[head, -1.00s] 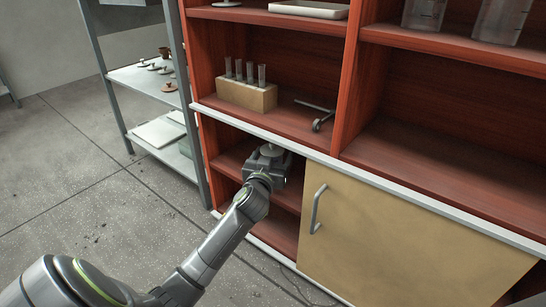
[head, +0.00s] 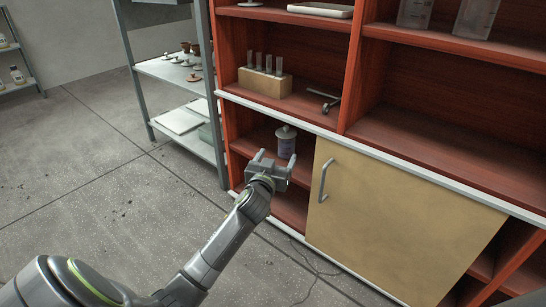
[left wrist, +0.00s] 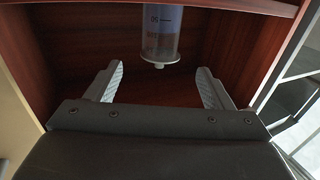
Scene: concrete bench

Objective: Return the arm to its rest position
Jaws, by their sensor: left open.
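My left gripper (head: 275,158) is open and empty in front of the open lower compartment of the red cabinet (head: 235,125). A clear lidded jar with a bluish tint (head: 286,144) stands upright on the shelf inside that compartment, just beyond the fingertips. In the left wrist view the two fingers of the left gripper (left wrist: 160,82) are spread wide with nothing between them. The jar (left wrist: 162,35) appears there beyond the fingers, apart from them, with scale marks on its side. My right gripper is in neither view.
A beige door (head: 400,220) with a grey handle (head: 323,181) covers the cabinet right of the opening. A rack of test tubes (head: 265,83) stands on the shelf above. A grey metal shelf unit (head: 170,72) stands to the left. The floor (head: 90,180) before it is clear.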

